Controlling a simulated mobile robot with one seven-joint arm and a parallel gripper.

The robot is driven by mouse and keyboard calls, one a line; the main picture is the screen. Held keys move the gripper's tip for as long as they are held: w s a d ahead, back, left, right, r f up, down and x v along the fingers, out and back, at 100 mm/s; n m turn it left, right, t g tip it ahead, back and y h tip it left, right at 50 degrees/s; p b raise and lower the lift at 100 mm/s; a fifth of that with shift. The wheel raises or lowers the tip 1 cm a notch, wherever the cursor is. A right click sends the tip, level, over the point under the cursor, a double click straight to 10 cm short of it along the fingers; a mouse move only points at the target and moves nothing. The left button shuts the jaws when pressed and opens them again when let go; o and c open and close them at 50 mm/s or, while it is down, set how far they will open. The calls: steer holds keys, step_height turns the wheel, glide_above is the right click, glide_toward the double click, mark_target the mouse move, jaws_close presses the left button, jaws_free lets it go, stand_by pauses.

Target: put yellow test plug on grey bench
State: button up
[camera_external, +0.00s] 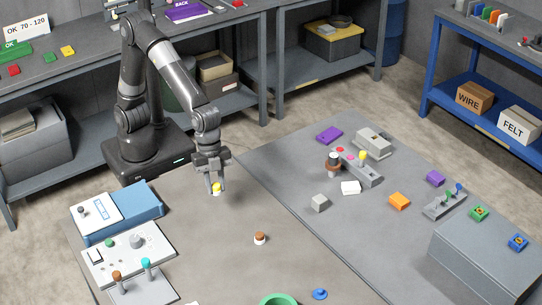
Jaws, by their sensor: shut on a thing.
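A grey bench (300,155) lies to the right, past a straight seam. Another yellow-topped piece (362,156) stands in a grey holder (361,172) on that bench.
A brown-topped plug (260,238) stands in front of my gripper. A blue case (125,216) and white panels lie left.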

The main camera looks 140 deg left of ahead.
steer(key=s+d+r+m, duration=0.1)
steer(key=s+d+m, duration=0.15)
steer(key=d, duration=0.75)
steer(key=s+d+r+m, duration=0.1)
steer(key=s+d, duration=0.3)
steer(key=d, duration=0.7)
glide_above(187, 232)
steer(key=shift+h, duration=0.3)
steer(key=f, duration=0.7)
steer(key=shift+s+a+f, duration=0.2)
steer(key=shift+s, duration=0.2)
steer(key=shift+f, duration=1.9)
steer(key=shift+f, duration=0.15)
steer(key=o, duration=1)
steer(key=shift+c, duration=0.2)
